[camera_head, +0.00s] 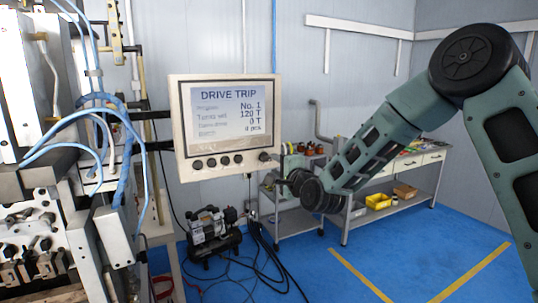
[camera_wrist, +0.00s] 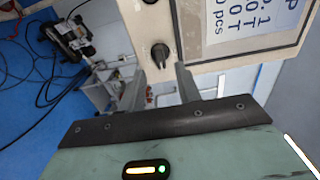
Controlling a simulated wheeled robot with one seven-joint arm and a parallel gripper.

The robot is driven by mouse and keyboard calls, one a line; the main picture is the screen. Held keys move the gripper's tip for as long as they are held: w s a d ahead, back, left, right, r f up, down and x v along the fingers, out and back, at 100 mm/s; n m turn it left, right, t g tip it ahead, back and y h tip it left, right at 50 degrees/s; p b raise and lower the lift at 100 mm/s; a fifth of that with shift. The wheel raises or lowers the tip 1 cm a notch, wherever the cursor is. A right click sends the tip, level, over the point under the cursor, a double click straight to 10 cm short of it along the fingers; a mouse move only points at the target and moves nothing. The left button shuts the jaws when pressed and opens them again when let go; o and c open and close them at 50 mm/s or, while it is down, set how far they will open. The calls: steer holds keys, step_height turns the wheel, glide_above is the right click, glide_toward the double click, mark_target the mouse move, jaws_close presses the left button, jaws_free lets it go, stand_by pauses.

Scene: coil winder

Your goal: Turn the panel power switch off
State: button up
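The control panel (camera_head: 222,169) is a beige box with a lit screen (camera_head: 228,112) reading "DRIVE TRIP". A row of dark knobs runs along its lower edge. The rightmost one, the power switch (camera_head: 264,156), is a dark rotary knob near the lower right corner. In the wrist view the switch (camera_wrist: 160,53) sits on the panel's beige face (camera_wrist: 124,12), just beyond the fingertips. My gripper (camera_wrist: 160,70) is open, with an empty gap between its two fingers, which line up on either side of the knob. In the head view my gripper (camera_head: 276,172) is partly hidden by my wrist.
A shelf cart (camera_head: 345,222) with a yellow bin (camera_head: 378,201) stands behind my arm. A compressor (camera_head: 212,234) and loose cables lie on the blue floor below the panel. The winding machine (camera_head: 40,215) with blue hoses is at left. Floor at front right is clear.

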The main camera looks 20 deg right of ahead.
mark_target(268, 160)
steer(key=shift+w+a+p, duration=0.25)
steer(key=shift+w+p, duration=0.2)
steer(key=shift+w, duration=0.9)
steer(key=shift+w+a+p, duration=0.25)
steer(key=shift+w+p, duration=0.15)
steer(key=shift+w, duration=0.9)
jaws_close()
